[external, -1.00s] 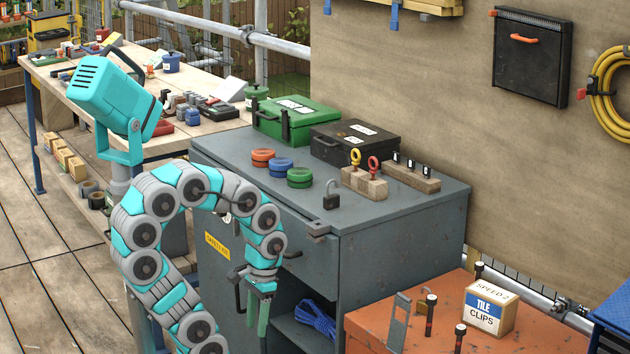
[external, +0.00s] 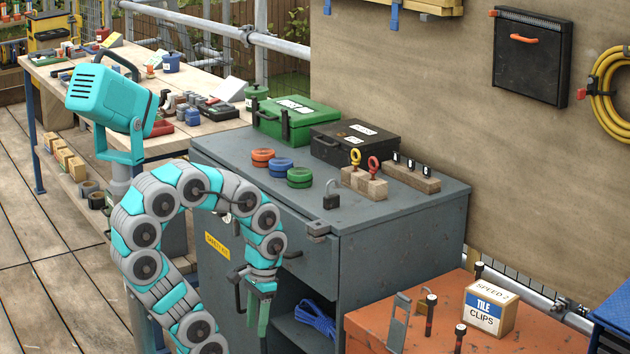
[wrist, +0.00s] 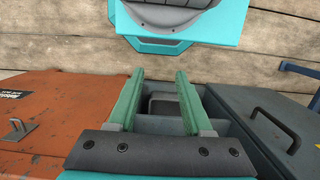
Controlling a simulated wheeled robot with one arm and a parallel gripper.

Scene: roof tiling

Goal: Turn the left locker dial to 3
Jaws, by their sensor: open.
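The grey metal cabinet (external: 400,240) stands in the middle of the external view, with a yellow label and drawer handles on its front. I cannot make out a numbered dial; a small pale spot on the front, partly hidden by my arm, is too small to identify. My gripper (external: 257,322) hangs pointing down in front of the cabinet, by its open lower shelf. In the wrist view my gripper (wrist: 160,74) has its two green fingers apart with nothing between them. The grey cabinet (wrist: 240,120) is to the right there.
On the cabinet top are a green case (external: 297,119), a black case (external: 354,143), coloured rings, a padlock (external: 331,196) and wooden key blocks. An orange cabinet (external: 370,325) with a tile clips box (external: 490,308) stands at right. A blue rope (external: 316,318) lies on the lower shelf. Open decking lies left.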

